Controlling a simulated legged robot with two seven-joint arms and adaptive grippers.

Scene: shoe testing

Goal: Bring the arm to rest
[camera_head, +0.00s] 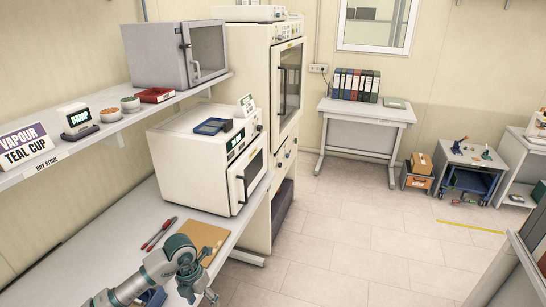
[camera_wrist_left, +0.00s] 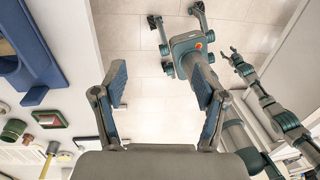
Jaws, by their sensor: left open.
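My left arm (camera_head: 150,280) comes in at the bottom left of the head view, over the front of the worktop. My left gripper (camera_head: 203,294) is at the bottom edge of that view, near a tan board (camera_head: 202,241). In the left wrist view the two fingers of this gripper (camera_wrist_left: 160,78) are spread wide with nothing between them, beside the worktop edge with pale floor beyond. My other arm (camera_wrist_left: 290,122) shows at the right of the wrist view; its gripper (camera_wrist_left: 237,58) is small there and its jaw state is unclear.
A white oven-like unit (camera_head: 205,165) stands on the worktop (camera_head: 75,255). Red-handled tools (camera_head: 159,234) lie by the board. A shelf (camera_head: 100,133) runs above. In the wrist view a blue tray (camera_wrist_left: 28,60) is at the left. Open floor (camera_head: 340,230) lies to the right.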

